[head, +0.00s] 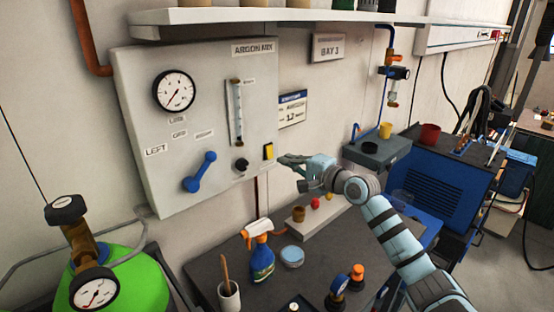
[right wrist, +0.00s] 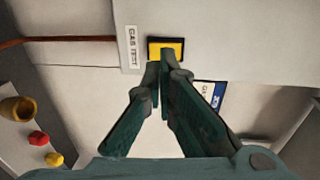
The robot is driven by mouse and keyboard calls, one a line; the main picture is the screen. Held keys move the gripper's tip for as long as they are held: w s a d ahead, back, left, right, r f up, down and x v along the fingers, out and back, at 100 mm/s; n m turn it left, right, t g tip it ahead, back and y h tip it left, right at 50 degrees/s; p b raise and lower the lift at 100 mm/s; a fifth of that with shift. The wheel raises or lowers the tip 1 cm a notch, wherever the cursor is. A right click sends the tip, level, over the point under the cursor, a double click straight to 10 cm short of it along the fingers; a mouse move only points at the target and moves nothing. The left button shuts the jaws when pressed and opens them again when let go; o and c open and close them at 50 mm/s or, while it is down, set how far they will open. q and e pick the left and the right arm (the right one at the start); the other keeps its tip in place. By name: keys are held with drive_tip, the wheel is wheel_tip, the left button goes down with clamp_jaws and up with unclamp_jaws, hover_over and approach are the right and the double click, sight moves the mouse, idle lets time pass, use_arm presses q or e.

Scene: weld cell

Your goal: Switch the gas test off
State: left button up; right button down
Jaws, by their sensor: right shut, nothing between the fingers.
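The gas test switch is a yellow rocker in a black frame (head: 268,152) at the lower right of the white argon mix panel (head: 215,110). In the right wrist view the yellow switch (right wrist: 166,50) sits just beyond my fingertips, beside a label reading GAS TEST (right wrist: 133,46). My right gripper (head: 284,160) is shut and empty, with its tips close to the switch. The fingers cover its lower middle in the wrist view (right wrist: 163,68). I cannot tell whether they touch it or which way the rocker is tipped. My left gripper is not in view.
The panel also carries a gauge (head: 174,91), a flow tube (head: 236,112), a black knob (head: 241,164) and a blue lever (head: 199,172). A green cylinder (head: 140,280) is at left.

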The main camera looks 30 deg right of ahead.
sight(270, 154)
drive_tip(key=x, duration=0.5)
